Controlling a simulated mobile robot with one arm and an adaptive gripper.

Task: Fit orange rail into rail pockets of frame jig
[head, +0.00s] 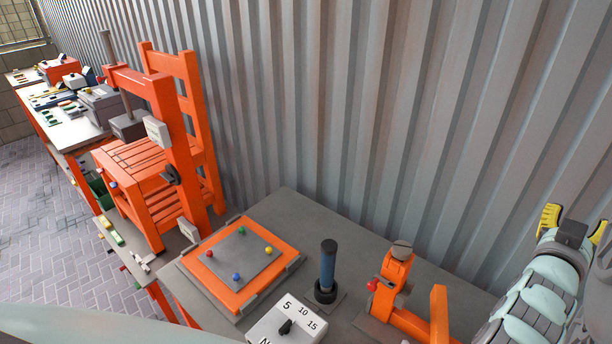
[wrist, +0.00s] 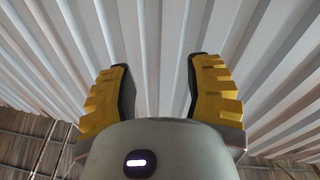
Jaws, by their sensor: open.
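My gripper (head: 574,228) is raised at the right edge of the head view, in front of the corrugated wall. It is open and empty, with its yellow fingers apart in the wrist view (wrist: 158,75). What looks like the frame jig (head: 263,249) lies on the grey table, well to the left of my gripper. It has orange sides around a grey plate with red, green, yellow and blue knobs, and grey pieces at its corners. I cannot tell a separate orange rail from the jig's orange sides.
A dark-blue-handled post (head: 327,268), a white dial box (head: 287,325) and an orange device (head: 394,283) stand on the grey table (head: 300,215). A tall orange frame stand (head: 187,135) rises at left. The corrugated wall (head: 350,100) borders the table behind.

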